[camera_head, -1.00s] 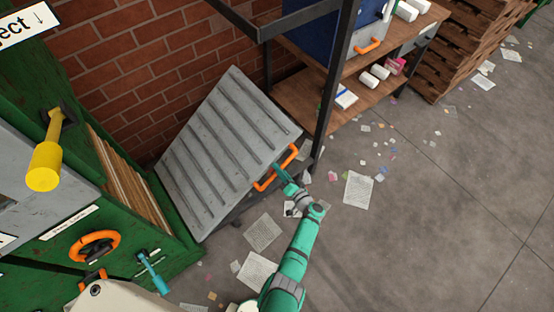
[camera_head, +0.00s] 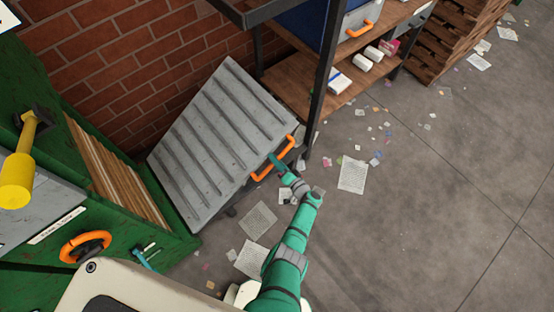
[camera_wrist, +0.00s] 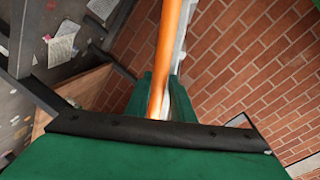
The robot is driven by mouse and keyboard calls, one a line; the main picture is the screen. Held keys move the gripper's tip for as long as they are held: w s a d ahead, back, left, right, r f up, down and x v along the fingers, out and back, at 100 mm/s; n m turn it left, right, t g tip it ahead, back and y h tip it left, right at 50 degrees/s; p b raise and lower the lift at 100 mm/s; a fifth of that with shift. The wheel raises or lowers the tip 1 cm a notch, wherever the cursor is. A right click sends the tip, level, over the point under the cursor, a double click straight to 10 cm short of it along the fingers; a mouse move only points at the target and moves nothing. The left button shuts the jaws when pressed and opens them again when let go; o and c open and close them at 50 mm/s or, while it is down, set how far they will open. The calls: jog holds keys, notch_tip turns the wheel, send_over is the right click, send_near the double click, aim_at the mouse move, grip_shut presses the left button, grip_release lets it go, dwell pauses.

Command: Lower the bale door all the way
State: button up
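The bale door (camera_head: 205,140) is a grey ribbed panel on the green baler (camera_head: 170,245). It hangs tilted, sloping out from the baler, with its far edge above the floor. An orange bar handle (camera_head: 288,148) is on its right edge. My gripper (camera_head: 277,163) is at the handle. In the wrist view the orange handle (camera_wrist: 168,45) runs down between the green fingers (camera_wrist: 154,98), which look closed around it. The fingertips are partly hidden by the gripper body in that view.
A dark metal shelf post (camera_head: 322,90) stands close to the door's handle side. A wooden shelf (camera_head: 300,85) with boxes and rolls is behind it. A yellow lever (camera_head: 18,178) and an orange wheel (camera_head: 85,246) are on the baler. Papers lie on the otherwise open floor.

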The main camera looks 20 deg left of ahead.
jog(key=shift+o, duration=0.9)
jog(key=shift+d, duration=0.1)
jog(key=shift+d, duration=0.1)
jog(key=v, duration=1)
jog(key=shift+s+d, duration=0.15)
jog(key=shift+s, duration=0.05)
jog(key=shift+r, duration=0.1)
